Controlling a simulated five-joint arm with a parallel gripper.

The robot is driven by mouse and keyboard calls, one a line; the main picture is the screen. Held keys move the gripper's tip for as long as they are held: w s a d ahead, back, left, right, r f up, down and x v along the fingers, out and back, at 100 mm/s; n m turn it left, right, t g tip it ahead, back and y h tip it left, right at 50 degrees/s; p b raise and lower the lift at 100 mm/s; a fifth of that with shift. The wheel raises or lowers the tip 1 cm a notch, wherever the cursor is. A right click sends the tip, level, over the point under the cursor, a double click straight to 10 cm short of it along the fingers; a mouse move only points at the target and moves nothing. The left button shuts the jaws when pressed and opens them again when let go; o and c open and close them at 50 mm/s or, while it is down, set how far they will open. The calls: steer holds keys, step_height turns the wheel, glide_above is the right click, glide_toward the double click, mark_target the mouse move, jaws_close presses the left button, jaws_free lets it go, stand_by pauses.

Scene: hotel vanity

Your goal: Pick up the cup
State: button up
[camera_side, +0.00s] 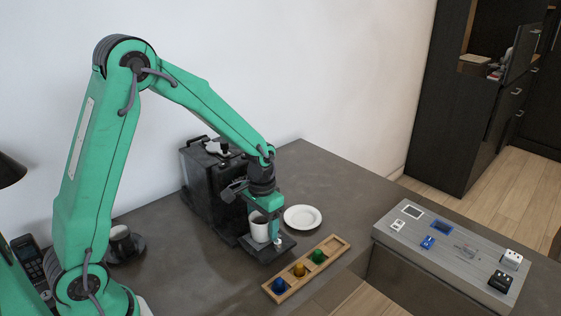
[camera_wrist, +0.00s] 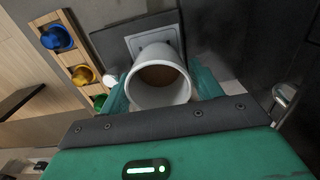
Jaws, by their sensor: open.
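A white cup (camera_side: 259,228) stands on the drip tray (camera_side: 286,244) of a black coffee machine (camera_side: 208,176). In the wrist view the cup (camera_wrist: 159,92) shows its round mouth, with brown liquid inside. My gripper (camera_side: 268,228) is lowered at the cup, with a green finger in front of its right part in the side view. In the wrist view my gripper (camera_wrist: 163,92) has a green finger on each side of the cup. The gripper is open around the cup. Whether the fingers touch its wall cannot be told.
A white saucer (camera_side: 302,217) lies right of the machine. A wooden holder (camera_side: 328,249) with blue, yellow and green capsules is in front. A grey box (camera_side: 446,247) with small items stands at right.

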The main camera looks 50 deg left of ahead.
stand_by(0.3)
steer(key=c, duration=0.8)
steer(key=shift+r, duration=0.2)
steer(key=shift+r, duration=0.55)
steer(key=r, duration=0.3)
steer(key=shift+s+d+r, duration=0.1)
steer(key=shift+s+d, duration=0.05)
steer(key=shift+d, duration=0.2)
steer(key=s+d+r, duration=0.1)
steer(key=d+r, duration=0.1)
steer(key=d, duration=0.1)
steer(key=s+d+r, duration=0.2)
steer(key=d, duration=0.1)
steer(key=s+d+r, duration=0.2)
steer(key=d, duration=0.1)
steer(key=shift+s+d+r, duration=0.15)
steer(key=shift+d+r, duration=0.05)
steer(key=shift+d, duration=0.1)
